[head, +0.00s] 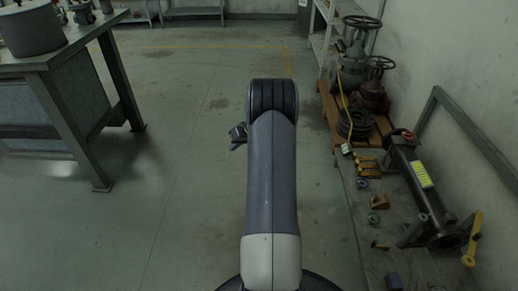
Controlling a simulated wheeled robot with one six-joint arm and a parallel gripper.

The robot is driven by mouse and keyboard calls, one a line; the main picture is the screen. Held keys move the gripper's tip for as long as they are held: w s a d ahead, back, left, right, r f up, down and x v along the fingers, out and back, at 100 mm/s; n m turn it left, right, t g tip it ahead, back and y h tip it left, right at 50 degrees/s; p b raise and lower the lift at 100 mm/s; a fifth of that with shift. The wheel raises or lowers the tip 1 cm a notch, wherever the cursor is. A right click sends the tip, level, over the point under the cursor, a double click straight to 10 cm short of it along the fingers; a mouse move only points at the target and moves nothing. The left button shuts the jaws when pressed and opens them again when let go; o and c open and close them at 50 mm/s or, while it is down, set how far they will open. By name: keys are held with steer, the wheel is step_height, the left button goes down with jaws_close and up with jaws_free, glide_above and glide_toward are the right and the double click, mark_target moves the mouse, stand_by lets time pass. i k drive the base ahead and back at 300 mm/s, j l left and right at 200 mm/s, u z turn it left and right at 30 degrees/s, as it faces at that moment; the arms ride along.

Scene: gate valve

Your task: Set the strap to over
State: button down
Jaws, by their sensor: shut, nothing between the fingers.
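My gripper (238,134) shows only in part, as a small dark shape past the left side of my arm. It is shut and empty, above the open floor and well away from the valves. A large gate valve (352,70) with a handwheel stands on the wooden pallet at the back right. A smaller reddish valve (374,92) stands beside it. A thin yellow band, possibly the strap (343,91), runs down the front of the large valve. It is too small to tell how its ends lie. My arm hides part of the floor in the middle.
A dark pipe assembly (420,185) with a yellow label lies at the right, with a yellow lever-like piece (473,240) at its near end. Several small parts lie beside it. A metal workbench (45,75) carrying a grey pot (30,30) stands at the left. The floor between is clear.

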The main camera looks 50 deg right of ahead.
mark_target(477, 235)
steer(key=l+z, duration=0.2)
steer(key=z, duration=2.8)
